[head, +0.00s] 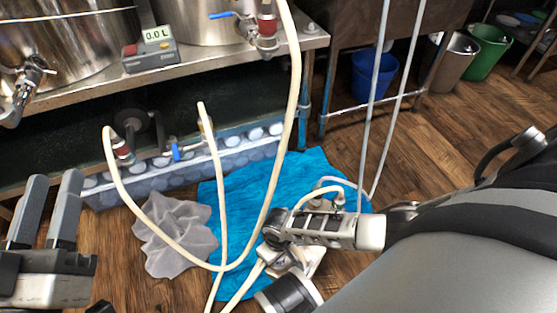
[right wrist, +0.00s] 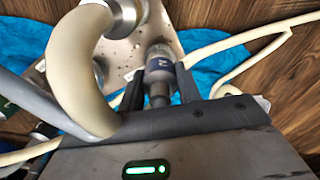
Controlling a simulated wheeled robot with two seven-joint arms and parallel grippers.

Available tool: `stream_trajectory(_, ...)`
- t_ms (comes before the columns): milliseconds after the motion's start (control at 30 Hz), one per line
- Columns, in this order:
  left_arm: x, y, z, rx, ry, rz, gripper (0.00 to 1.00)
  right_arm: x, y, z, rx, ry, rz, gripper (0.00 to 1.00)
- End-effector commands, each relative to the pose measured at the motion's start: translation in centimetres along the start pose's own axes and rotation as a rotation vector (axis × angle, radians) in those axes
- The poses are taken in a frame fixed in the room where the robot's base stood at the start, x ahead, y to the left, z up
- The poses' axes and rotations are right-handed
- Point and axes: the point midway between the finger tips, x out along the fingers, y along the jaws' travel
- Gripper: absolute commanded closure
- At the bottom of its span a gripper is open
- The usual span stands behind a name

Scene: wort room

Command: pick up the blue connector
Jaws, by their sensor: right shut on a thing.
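The blue connector (right wrist: 160,65), a metal piece with a dark blue band marked with a pale figure, sits between the fingers of my right gripper (right wrist: 160,93) in the right wrist view. The right gripper is shut on it. In the head view my right arm reaches in from the right over the blue cloth, and the connector is hard to make out there. My left gripper (head: 44,212) is at the left edge of the head view, its two fingers apart and nothing between them.
Cream hoses (head: 222,200) loop down from the steel bench (head: 180,80) across the floor. A blue cloth (head: 300,172) and a crumpled grey cloth (head: 180,228) lie on the wooden floor. A blue bucket (head: 372,76) stands behind. Pump-like metal parts (head: 292,293) are near my right gripper.

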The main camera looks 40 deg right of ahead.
Motion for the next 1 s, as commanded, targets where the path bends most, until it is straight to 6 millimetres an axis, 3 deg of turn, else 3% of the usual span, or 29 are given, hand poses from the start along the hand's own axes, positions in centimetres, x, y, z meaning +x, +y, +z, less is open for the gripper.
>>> stream_trajectory(267, -0.2, 0.1, 0.4, -0.058, -0.052, -0.015, 0.64, -1.1, 0.0, -0.1, 0.0, 0.002, -0.001, 0.93)
stream_trajectory(533, -2.8, 1.2, 4.4, -0.312, -0.349, -0.099, 0.64, -6.5, 0.0, 0.0, 0.001, 0.002, -0.001, 0.93)
stream_trajectory(733, -3.1, 0.5, 5.0, -0.199, -0.411, -0.127, 0.64, -9.4, 0.0, 0.0, 0.001, 0.002, 0.0, 0.93)
stream_trajectory(1000, -3.4, 0.1, 5.6, -0.161, -0.433, -0.136, 0.64, -10.1, 0.0, 0.0, 0.0, 0.0, 0.001, 0.93)
